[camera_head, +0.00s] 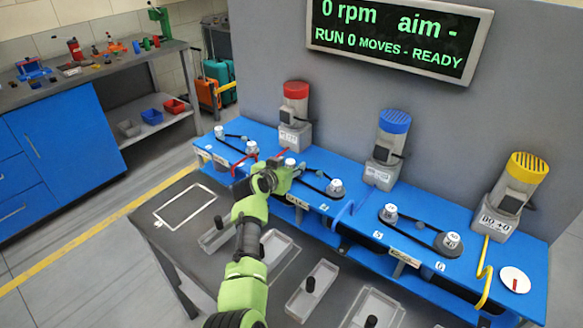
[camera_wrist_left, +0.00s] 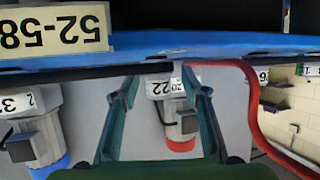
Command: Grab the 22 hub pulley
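The bench has several small pale pulleys joined in pairs by dark belts. One pulley (camera_head: 291,163) is right at my left gripper (camera_head: 284,176) in the head view, and its belt runs to another pulley (camera_head: 336,187) on its right; I cannot read their numbers there. In the left wrist view, which is upside down, a pale part marked 22 (camera_wrist_left: 157,88) shows between the fingers of my left gripper (camera_wrist_left: 162,92), in front of a red-capped motor (camera_wrist_left: 180,130). I cannot tell whether it is the pulley or the motor's label. The fingers are apart and hold nothing. My right gripper is not in view.
Motors with red (camera_head: 296,92), blue (camera_head: 394,122) and yellow caps (camera_head: 528,165) stand behind the pulleys on the blue bench (camera_head: 355,225). A red bar (camera_wrist_left: 252,115) curves beside my left gripper. The dark table (camera_head: 180,235) in front carries clear trays (camera_head: 320,278), some holding black pegs.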

